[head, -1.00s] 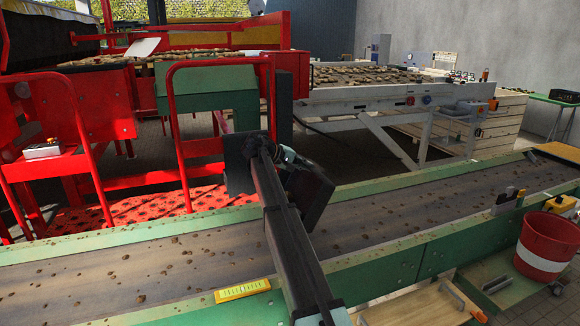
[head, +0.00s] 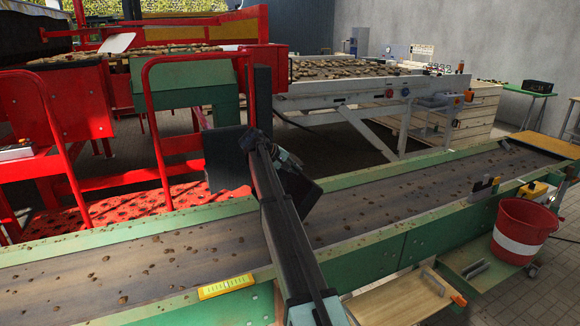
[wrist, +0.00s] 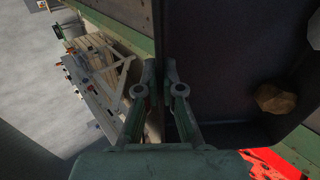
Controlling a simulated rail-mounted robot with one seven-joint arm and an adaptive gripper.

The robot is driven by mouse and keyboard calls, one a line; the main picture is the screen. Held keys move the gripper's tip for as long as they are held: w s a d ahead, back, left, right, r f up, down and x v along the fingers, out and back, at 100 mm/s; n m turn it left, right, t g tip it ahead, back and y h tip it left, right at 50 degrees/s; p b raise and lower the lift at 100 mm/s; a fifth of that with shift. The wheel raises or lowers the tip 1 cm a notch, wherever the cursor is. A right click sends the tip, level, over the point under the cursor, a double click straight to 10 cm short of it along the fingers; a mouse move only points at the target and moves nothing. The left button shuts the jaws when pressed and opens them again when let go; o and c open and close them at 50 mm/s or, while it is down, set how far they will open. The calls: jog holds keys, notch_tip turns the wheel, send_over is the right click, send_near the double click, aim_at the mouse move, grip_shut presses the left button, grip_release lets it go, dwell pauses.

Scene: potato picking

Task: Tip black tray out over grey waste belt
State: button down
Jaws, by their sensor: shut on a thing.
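The black tray (head: 304,195) is partly hidden behind my arm in the head view and looks tilted above the grey belt (head: 120,270). In the wrist view the dark tray (wrist: 220,70) fills the right side. My gripper (wrist: 160,88) is shut on its wall, with a finger on each side. A brown potato-like lump (wrist: 275,98) shows inside the tray, and part of another (wrist: 315,35) shows at the right edge. My gripper also shows in the head view (head: 283,160). Brown bits lie scattered along the belt.
Green side rails (head: 400,245) edge the belt. Red railings and a red platform (head: 130,212) stand behind it on the left. A dark panel (head: 225,155) shows left of my arm. A red and white bucket (head: 525,230) is at the right.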

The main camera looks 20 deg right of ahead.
jog(key=d+f+y+p, duration=0.1)
jog(key=d+f+y, duration=0.2)
jog(key=f+y, duration=0.1)
jog(key=d+f+g+y+p, duration=0.1)
jog(key=d+f+y, duration=0.2)
jog(key=f+y, duration=0.2)
jog(key=shift+w+d+f+y+p, duration=0.3)
jog(key=shift+w+f+p, duration=0.1)
jog(key=shift+f, duration=0.8)
jog(key=shift+r, duration=0.1)
